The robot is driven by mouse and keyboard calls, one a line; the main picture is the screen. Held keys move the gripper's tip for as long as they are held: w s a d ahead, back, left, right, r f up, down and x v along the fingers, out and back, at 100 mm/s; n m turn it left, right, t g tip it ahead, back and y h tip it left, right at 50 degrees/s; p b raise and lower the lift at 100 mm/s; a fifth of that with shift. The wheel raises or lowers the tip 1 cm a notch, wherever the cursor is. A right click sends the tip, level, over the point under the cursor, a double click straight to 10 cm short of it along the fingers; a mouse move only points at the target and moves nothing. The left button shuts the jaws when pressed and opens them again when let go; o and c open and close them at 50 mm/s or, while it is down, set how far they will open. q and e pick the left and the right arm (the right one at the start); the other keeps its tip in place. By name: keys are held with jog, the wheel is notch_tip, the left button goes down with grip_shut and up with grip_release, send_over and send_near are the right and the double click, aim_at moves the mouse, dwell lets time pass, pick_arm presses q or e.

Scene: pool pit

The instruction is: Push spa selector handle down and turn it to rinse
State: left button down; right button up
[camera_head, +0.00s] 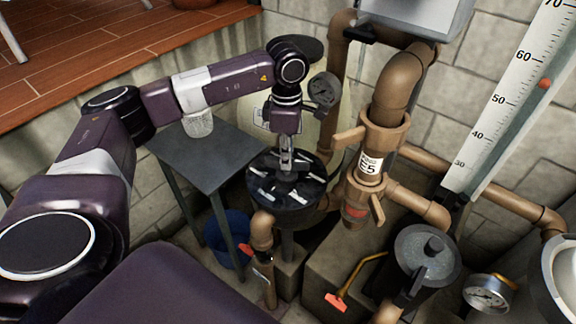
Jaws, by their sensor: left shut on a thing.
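The spa selector (262,200) is a round black valve top with several pale labels, left of the brown pipes in the head view. My left gripper (286,166) points down over the middle of it, with its fingers shut on the selector handle. The handle is mostly hidden by the fingers, and which label it points to cannot be made out. My right gripper is not in view.
A lidded grey pot (427,256) stands at front right.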

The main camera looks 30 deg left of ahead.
pick_arm(q)
jog(key=shift+f, duration=0.1)
jog(key=shift+f+m+b, duration=0.1)
jog(key=shift+m+b, duration=0.25)
jog(key=shift+m, duration=0.45)
jog(key=m+b, duration=0.1)
jog(key=m, duration=0.2)
jog(key=shift+s+m, duration=0.1)
jog(key=shift+m, duration=0.2)
jog(key=m+b, duration=0.1)
jog(key=m, duration=0.4)
jog(key=shift+m+b, duration=0.35)
jog(key=shift+m, duration=0.55)
jog(key=c, duration=1.8)
grip_release()
